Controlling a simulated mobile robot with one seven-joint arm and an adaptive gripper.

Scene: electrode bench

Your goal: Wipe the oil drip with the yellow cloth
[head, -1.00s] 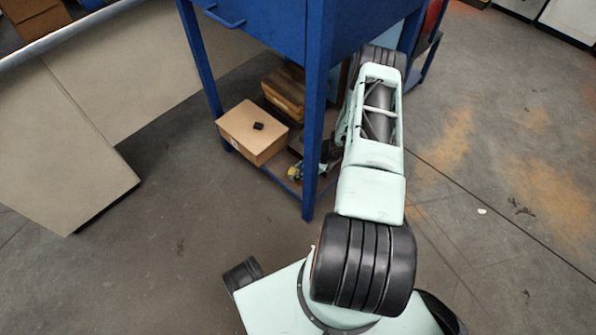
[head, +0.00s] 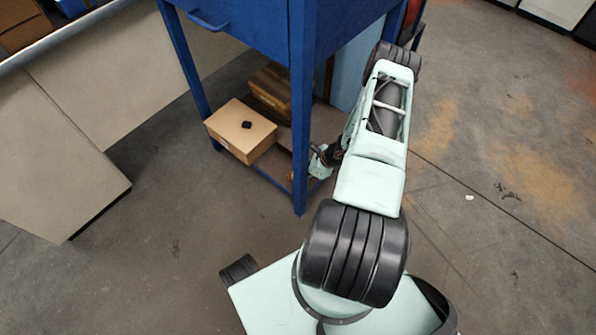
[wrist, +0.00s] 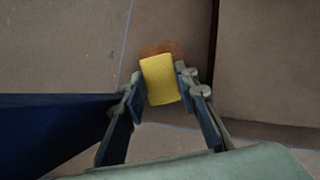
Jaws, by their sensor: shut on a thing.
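My gripper (wrist: 161,91) is shut on the yellow cloth (wrist: 160,76), which sits as a small block between its two fingers in the wrist view. The oil drip (wrist: 162,48) is a rusty brown stain on the surface, showing just past the far edge of the cloth. The cloth overlaps the near side of the stain in the picture; whether it touches the surface I cannot tell.
The blue bench (head: 238,32) stands over the work area. Its front leg (head: 301,140) is close to my gripper and also fills the left of the wrist view (wrist: 45,125). A cardboard box (head: 238,143) with a small black object (head: 247,125) sits on the lower shelf. The floor at right is open.

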